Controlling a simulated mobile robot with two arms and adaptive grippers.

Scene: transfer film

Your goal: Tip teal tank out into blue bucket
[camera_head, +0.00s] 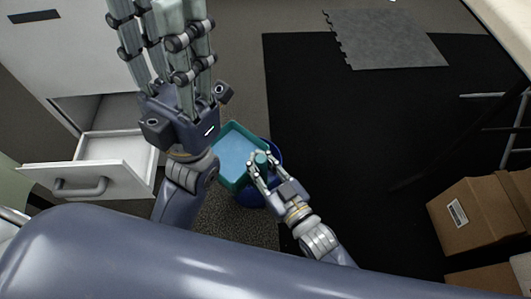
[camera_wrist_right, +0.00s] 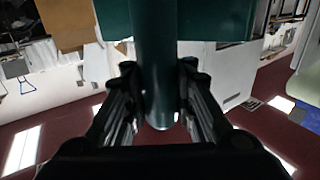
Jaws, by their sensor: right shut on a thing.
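The teal tank (camera_head: 228,129) is an open, rectangular container with a light blue inside, in the middle of the head view. It overlaps the blue bucket (camera_head: 277,151), whose rim and side show to the right of and below it. The tank looks tilted; I see no stream leaving it. My right gripper (camera_head: 259,165) is shut on the tank's round teal handle. In the right wrist view the handle (camera_wrist_right: 153,50) runs between the fingers, with the tank's wall (camera_wrist_right: 225,20) behind. My left gripper (camera_head: 160,20) is raised, apart from the tank, its fingertips near the top edge.
An open white drawer (camera_head: 115,150) stands out at the left. A black mat (camera_head: 340,130) covers the floor to the right, with a grey mat piece (camera_head: 390,45) beyond. Cardboard boxes (camera_head: 465,215) stand at the right, below a table edge.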

